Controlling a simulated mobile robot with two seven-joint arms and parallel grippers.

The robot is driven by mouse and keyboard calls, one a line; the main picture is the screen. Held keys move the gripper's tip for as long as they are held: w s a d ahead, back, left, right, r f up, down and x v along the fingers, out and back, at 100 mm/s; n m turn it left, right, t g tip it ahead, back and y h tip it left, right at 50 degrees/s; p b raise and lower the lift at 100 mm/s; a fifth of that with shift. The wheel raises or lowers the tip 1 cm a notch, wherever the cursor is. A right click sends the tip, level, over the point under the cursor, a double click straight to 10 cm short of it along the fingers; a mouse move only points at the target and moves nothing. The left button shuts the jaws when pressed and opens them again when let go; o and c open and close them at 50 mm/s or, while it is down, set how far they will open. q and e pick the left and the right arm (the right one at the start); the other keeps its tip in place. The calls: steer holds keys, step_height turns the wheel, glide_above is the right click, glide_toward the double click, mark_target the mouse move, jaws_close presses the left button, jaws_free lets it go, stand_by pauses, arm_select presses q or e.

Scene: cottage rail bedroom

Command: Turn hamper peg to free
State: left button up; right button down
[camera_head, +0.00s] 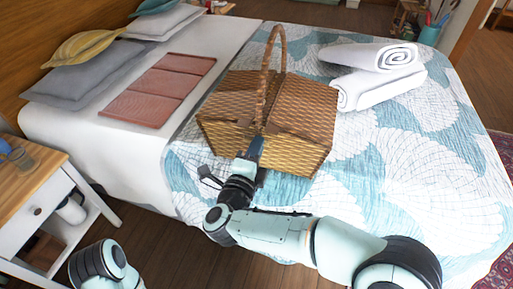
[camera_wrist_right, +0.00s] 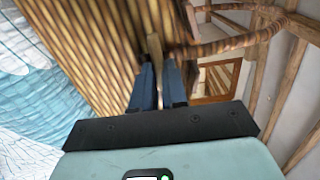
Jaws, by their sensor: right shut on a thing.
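The hamper (camera_head: 222,137) is a wicker picnic basket with two lid halves and a tall arched handle (camera_head: 267,75). It stands on the bed, lids down. My right gripper (camera_head: 254,147) is at its front side, under the lid's edge, and hides part of the front. In the right wrist view the blue fingers (camera_wrist_right: 158,80) are shut on a small pale wooden peg (camera_wrist_right: 153,45) against the hamper's woven side (camera_wrist_right: 95,45). The peg's exact turn angle is hard to tell. My left gripper is out of view; only part of my left arm shows at the lower left.
Rolled white towels (camera_head: 380,90) lie right of the hamper on the patterned quilt (camera_head: 385,150). Folded pink cloth (camera_head: 160,88) and pillows (camera_head: 75,82) lie to the left. A nightstand (camera_head: 30,190) with a glass stands at the left edge. The quilt at front right is clear.

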steer(key=shift+a, duration=0.1)
steer(key=c, duration=1.2)
jaws_free()
steer(key=shift+o, duration=0.2)
steer(key=shift+s, duration=0.15)
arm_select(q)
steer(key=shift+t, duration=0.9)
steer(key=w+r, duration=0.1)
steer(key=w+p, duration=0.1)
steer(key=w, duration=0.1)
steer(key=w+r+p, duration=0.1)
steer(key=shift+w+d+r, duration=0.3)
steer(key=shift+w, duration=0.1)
arm_select(e)
steer(key=v, duration=1.3)
